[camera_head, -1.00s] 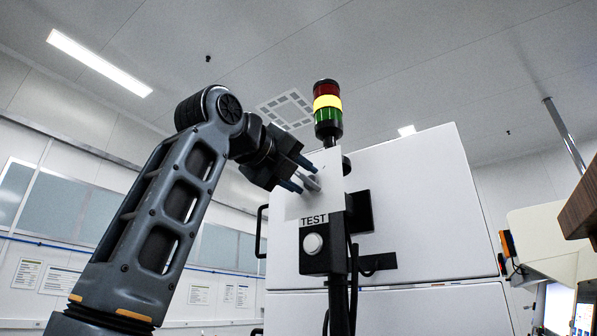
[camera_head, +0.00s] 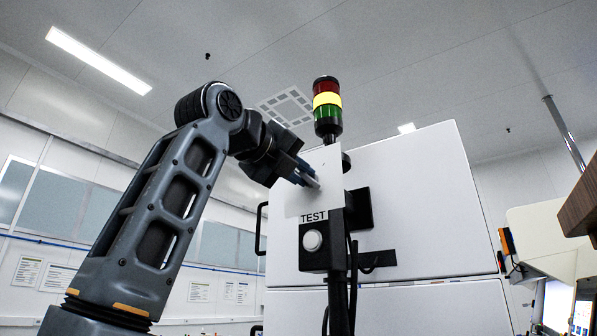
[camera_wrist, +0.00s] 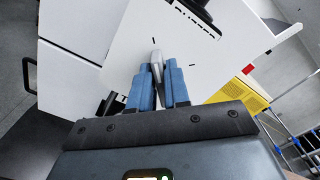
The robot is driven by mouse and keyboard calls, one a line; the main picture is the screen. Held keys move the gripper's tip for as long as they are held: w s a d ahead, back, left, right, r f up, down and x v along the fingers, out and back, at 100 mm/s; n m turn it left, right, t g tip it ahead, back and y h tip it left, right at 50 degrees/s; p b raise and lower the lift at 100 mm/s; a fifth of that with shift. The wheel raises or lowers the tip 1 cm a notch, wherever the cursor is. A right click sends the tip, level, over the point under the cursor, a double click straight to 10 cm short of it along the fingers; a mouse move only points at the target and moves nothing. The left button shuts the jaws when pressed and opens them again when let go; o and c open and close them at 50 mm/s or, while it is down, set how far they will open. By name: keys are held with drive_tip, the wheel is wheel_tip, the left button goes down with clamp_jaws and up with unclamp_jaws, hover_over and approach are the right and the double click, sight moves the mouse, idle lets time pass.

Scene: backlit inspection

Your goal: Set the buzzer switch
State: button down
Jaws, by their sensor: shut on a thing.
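The buzzer switch is a grey lever (camera_wrist: 157,58) on the face of a white panel (camera_head: 322,165). In the wrist view the lever stands between the blue fingertips of my gripper (camera_wrist: 159,75), which is shut on it. A partly cut-off dark label (camera_wrist: 195,12) and short dark marks are on the panel around the lever.
A signal tower (camera_head: 327,108) with its yellow section lit stands just behind the panel. Below the panel is a TEST box with a round white button (camera_head: 312,241). A large white cabinet (camera_head: 420,210) fills the space behind.

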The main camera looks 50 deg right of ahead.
drive_tip(key=m+b, duration=0.1)
drive_tip(key=m, duration=0.7)
drive_tip(key=m+b, duration=0.1)
drive_tip(key=m, duration=0.3)
drive_tip(key=s+m+b, duration=0.1)
drive_tip(key=m, duration=0.4)
drive_tip(key=shift+f, duration=0.1)
drive_tip(key=shift+m, duration=0.4)
drive_tip(key=c, duration=1.2)
unclamp_jaws()
